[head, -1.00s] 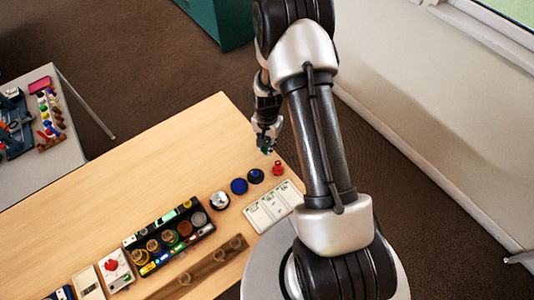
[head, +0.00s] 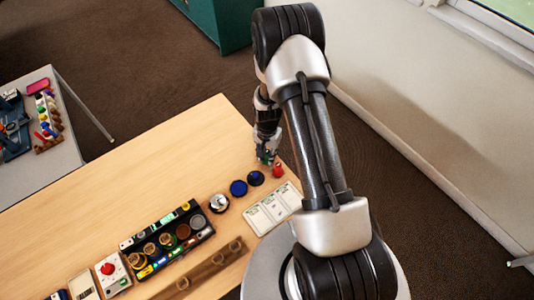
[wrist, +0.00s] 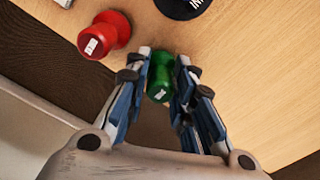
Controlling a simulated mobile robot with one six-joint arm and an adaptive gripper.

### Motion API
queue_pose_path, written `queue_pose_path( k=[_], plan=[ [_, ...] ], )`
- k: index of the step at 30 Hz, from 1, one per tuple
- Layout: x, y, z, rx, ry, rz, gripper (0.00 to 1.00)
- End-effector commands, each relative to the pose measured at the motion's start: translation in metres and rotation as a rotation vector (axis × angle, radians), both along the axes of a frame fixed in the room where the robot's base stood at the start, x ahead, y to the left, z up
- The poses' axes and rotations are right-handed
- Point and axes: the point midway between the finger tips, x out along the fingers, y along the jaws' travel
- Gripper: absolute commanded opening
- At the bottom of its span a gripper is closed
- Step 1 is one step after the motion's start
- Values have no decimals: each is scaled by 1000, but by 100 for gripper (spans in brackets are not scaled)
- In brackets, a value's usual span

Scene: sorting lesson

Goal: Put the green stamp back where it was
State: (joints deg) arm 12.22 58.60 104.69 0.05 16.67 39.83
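The green stamp (wrist: 160,76) is between the two fingers of my gripper (wrist: 163,68) in the wrist view, with a finger against each side. My gripper looks shut on it. In the head view my gripper (head: 267,157) is low over the table's far right corner, and the stamp is mostly hidden by the fingers. Whether the stamp's base touches the table I cannot tell. A red stamp (head: 278,171) stands just beside my gripper; it also shows at the upper left of the wrist view (wrist: 104,35).
Dark round ink pads (head: 238,188) lie near the red stamp, one partly visible in the wrist view (wrist: 183,5). A black tray (head: 134,241) holds several jars. The table's far side is clear.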

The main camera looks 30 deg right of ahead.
Motion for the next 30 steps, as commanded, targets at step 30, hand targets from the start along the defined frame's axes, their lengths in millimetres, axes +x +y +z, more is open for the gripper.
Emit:
queue_pose_path(
  k=[30],
  plan=[
    [1,0,92,-1,-3,0,38]
  ],
)
